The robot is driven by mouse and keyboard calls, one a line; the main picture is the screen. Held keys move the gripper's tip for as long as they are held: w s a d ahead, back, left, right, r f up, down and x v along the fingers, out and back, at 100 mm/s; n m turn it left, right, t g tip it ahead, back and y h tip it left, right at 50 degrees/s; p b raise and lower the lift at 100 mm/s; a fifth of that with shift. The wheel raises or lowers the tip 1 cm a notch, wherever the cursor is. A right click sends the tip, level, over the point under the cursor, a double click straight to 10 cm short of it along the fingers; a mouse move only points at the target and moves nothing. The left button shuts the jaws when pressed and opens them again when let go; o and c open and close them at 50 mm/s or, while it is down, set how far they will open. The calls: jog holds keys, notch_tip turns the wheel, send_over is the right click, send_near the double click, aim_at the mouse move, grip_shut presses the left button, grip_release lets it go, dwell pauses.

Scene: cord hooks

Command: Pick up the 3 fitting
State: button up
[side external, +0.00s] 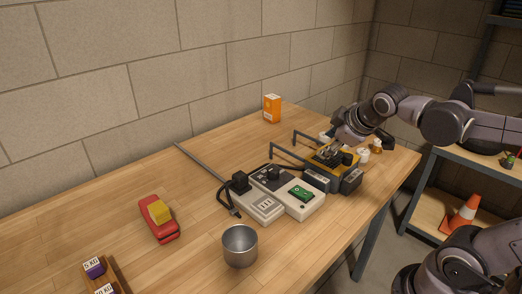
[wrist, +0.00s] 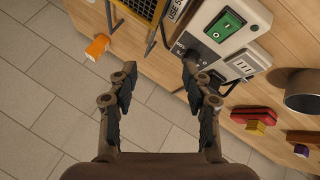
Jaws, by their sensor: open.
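My gripper (side external: 330,154) is over the yellow and dark device (side external: 345,160) at the right end of the table. In the wrist view my gripper (wrist: 159,72) has its two fingers wide apart, with nothing between them. I cannot tell which thing is the 3 fitting, as no label with a 3 is readable. Small pale items, one of them a white piece (side external: 363,155), stand beside the yellow device, partly hidden by my arm. The yellow device's mesh top (wrist: 147,9) shows at the upper edge of the wrist view.
A white switch panel (side external: 312,209) with a green rocker, a black plug (side external: 240,182) with its cord and a metal cup (side external: 240,246) stand mid-table. An orange box (side external: 271,108) stands by the wall. A red and yellow item (side external: 160,220) lies left, with clear wood around it.

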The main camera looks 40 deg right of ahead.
jog(key=s+d+f+n+g+h, duration=0.1)
jog(key=d+n+h, duration=0.6)
jog(key=d, duration=1)
jog(key=s+d+f+n+g+h, duration=0.1)
jog(key=d+n+g+h, duration=0.1)
jog(key=d+n, duration=1.15)
jog(key=m, duration=0.3)
send_near(379, 139)
jog(key=shift+w+d+f+t, duration=0.2)
jog(key=shift+d+f+t, duration=0.1)
jog(key=shift+d+f, duration=0.55)
jog(key=shift+w+d+f, duration=0.15)
jog(key=shift+d+f, duration=0.1)
jog(key=shift+d, duration=0.3)
jog(key=x, duration=1)
jog(key=shift+r, duration=0.1)
grip_shut()
